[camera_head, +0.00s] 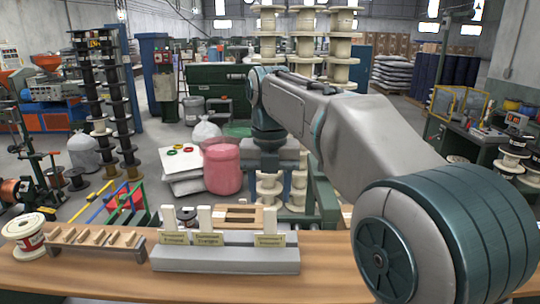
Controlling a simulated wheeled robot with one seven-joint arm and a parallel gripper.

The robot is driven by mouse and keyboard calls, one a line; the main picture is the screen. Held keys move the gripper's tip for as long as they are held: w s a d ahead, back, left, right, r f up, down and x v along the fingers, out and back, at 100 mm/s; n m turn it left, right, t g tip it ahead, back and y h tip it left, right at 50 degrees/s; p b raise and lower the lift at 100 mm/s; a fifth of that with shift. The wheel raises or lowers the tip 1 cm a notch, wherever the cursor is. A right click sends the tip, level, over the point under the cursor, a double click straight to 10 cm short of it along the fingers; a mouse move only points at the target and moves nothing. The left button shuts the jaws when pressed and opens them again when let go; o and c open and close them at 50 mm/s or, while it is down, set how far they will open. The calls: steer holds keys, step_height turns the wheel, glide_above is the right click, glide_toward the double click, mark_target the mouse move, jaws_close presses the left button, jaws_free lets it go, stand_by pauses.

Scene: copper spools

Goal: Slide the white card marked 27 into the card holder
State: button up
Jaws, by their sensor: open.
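Three upright white cards or posts, at left (168,217), middle (204,218) and right (270,219), stand at a long grey block (225,262) on the wooden table. Each has a small cream label in front; the print is too small to read, and I cannot find the number 27. A wooden piece with dark slots (240,215) sits behind the block; I cannot tell whether it or the grey block is the card holder. My arm reaches in from the right and its far part bends down beyond the table items. I cannot make out my gripper's fingers.
A low rack with several wooden pieces (97,238) stands left of the grey block. A white-flanged spool (27,234) is at the table's left end. The table (215,290) is bare in front of the block. Bags and spool stacks stand on the floor behind.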

step_height(320, 180, up, 10)
steer(key=p, duration=0.1)
steer(key=shift+f, duration=0.1)
stand_by(0.4)
